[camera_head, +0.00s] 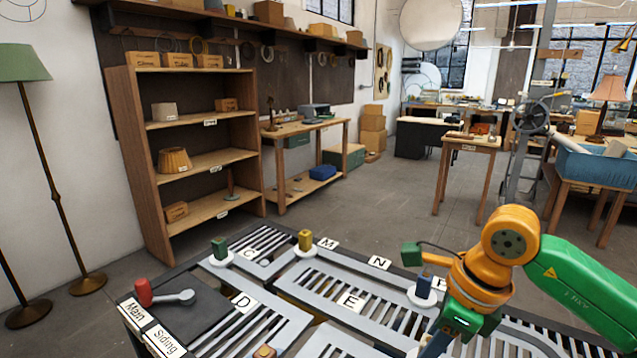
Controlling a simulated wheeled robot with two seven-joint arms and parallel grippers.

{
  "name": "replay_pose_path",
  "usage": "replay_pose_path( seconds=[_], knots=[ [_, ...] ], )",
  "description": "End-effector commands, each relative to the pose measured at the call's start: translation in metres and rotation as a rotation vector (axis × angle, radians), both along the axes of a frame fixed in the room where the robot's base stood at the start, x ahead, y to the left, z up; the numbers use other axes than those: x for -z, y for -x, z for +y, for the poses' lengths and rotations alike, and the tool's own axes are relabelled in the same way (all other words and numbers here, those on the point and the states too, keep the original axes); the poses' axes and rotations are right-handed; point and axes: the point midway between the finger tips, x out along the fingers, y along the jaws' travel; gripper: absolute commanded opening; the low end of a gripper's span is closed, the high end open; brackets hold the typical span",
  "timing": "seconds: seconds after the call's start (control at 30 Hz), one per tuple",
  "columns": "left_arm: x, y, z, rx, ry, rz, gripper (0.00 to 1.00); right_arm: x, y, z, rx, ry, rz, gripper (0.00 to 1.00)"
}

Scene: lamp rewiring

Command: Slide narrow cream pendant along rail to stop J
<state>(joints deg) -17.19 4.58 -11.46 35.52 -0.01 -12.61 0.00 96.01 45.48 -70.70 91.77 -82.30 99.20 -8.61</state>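I cannot make out a narrow cream pendant or a label J. The slotted rail board (335,262) fills the bottom of the view. Its pale tracks carry labels C (247,254), D (242,302), E (350,301), M (327,244) and N (379,263). White discs on it bear a green block (219,245), a yellow block (305,239) and a blue block (424,284). My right gripper (437,342) points down over the board, just below the blue block; its fingertips are unclear. My orange wrist hides part of the board. My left gripper is out of view.
A red-knobbed lever (145,291) stands at the board's left, near labels Main (134,311) and Siding (163,339). A tan block (264,351) shows at the bottom edge. A wooden shelf (203,163) stands behind. Open floor lies beyond the board.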

Motion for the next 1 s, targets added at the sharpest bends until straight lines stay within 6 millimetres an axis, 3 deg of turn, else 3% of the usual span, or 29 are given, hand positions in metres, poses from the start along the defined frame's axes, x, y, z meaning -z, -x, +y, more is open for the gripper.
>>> replay_pose_path(
  seconds=[0.3, 1.0],
  knots=[
    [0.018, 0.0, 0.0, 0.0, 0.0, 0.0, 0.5, 0.003, 0.025, -0.037, 0.003, 0.0, -0.003, 0.0],
    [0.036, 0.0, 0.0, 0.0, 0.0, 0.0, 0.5, 0.001, 0.079, -0.118, 0.003, -0.001, 0.0, 0.0]
  ],
)
